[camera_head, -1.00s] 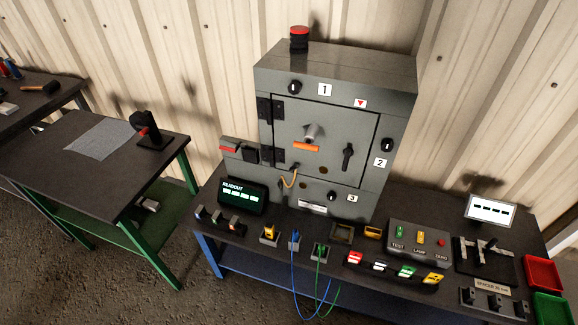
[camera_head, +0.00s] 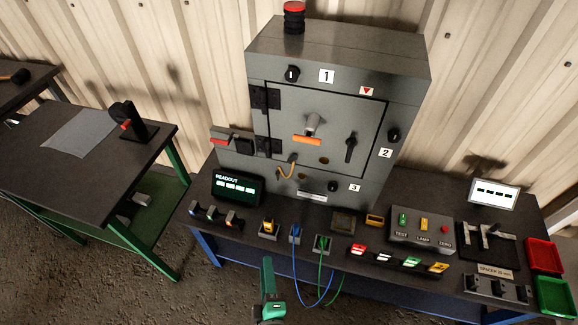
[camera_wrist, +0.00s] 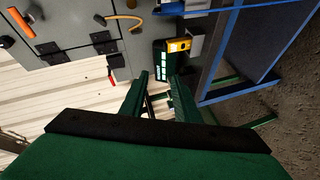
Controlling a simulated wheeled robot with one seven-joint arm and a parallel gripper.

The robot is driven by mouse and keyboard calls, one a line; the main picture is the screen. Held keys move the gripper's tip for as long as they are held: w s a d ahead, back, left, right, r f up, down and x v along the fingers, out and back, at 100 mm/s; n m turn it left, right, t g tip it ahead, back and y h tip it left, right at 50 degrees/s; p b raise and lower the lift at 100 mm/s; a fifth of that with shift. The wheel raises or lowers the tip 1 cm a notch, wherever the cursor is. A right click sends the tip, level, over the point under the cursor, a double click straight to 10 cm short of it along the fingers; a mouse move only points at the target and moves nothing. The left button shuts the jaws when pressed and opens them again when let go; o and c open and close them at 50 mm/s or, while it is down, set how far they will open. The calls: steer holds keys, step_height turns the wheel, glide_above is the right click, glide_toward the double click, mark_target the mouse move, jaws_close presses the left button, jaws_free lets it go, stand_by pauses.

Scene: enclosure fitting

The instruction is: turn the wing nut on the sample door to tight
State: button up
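The grey cabinet door (camera_head: 330,115) is shut, with hinges on its left side. On it are a grey flared fitting (camera_head: 314,122), an orange bar (camera_head: 307,140) just below it, and a black lever (camera_head: 351,148) to the right. I cannot tell for sure which part is the wing nut; the grey fitting looks most like one. The orange bar also shows in the wrist view (camera_wrist: 19,23), at the top left. My green gripper (camera_wrist: 158,77) is open and empty in the wrist view. In the head view my gripper (camera_head: 267,262) is low in front of the bench, well away from the door.
The bench front holds a readout (camera_head: 238,187), a yellow connector (camera_head: 268,228), blue and green cables, a switch box (camera_head: 420,232) and red and green trays (camera_head: 545,257). A second table (camera_head: 85,185) stands left, across open floor.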

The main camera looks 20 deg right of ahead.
steer(key=w+d+r+n+h, duration=0.3)
steer(key=w+d+n, duration=0.15)
steer(key=w, duration=0.55)
steer(key=n+h, duration=0.3)
steer(key=h, duration=0.1)
glide_toward(293, 157)
steer(key=x, duration=0.6)
steer(key=shift+w+f, duration=0.4)
steer(key=shift+f, duration=0.05)
steer(key=shift+d+m, duration=0.1)
steer(key=shift+m, duration=0.15)
steer(key=shift+c, duration=0.6)
jaws_close()
